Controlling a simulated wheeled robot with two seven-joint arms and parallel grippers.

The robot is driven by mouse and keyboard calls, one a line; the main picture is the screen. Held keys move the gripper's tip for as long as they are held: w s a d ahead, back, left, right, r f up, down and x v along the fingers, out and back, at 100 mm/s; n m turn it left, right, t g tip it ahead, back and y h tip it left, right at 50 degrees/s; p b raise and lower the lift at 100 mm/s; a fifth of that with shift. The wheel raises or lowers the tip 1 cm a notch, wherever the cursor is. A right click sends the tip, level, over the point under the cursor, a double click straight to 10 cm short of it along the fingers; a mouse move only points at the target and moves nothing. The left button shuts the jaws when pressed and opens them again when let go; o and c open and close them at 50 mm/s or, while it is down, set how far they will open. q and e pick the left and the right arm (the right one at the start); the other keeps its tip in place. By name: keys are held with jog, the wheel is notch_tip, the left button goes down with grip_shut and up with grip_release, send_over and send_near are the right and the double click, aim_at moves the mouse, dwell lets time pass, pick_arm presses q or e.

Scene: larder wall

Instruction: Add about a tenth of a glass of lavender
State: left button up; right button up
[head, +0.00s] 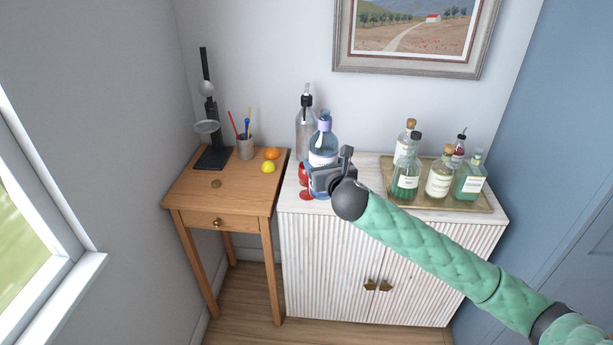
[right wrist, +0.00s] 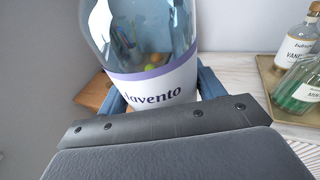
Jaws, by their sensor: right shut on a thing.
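The lavender bottle (head: 322,143), bluish glass with a purple band and a white label, stands upright on the white cabinet near its left end. In the right wrist view the same bottle (right wrist: 150,50) fills the upper middle, its label reading "lavento". My right gripper (head: 326,179) is shut on the bottle's lower part, a blue finger showing on each side. A red stemmed glass (head: 304,176) stands just left of the gripper, partly hidden by the gripper and bottle. My left gripper is in neither view.
A clear bottle with a dark spout (head: 305,125) stands behind the lavender bottle. A gold tray (head: 468,203) with several bottles is on the right. The wooden side table (head: 240,195) holds an orange, a lemon, a pencil cup and a black stand.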

jog(key=w+a+r+n+g+y+p, duration=0.1)
jog(key=w+a+r+n+y+p, duration=0.15)
jog(key=w+a, duration=0.7)
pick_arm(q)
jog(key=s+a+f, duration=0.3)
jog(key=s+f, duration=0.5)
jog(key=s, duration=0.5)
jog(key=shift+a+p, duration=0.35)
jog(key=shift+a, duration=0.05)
pick_arm(e)
jog(key=w+a+f+n+g+y, duration=0.1)
jog(key=w+f+n+g+y, duration=0.1)
jog(key=f, duration=0.5)
jog(key=w+f+n+g+y, duration=0.1)
jog(key=f+n+g+y, duration=0.1)
jog(key=f, duration=0.4)
jog(key=shift+w+a+f+y, duration=0.35)
jog(key=shift+w+a+y, duration=0.05)
jog(key=shift+y, duration=0.45)
jog(key=shift+n, duration=0.25)
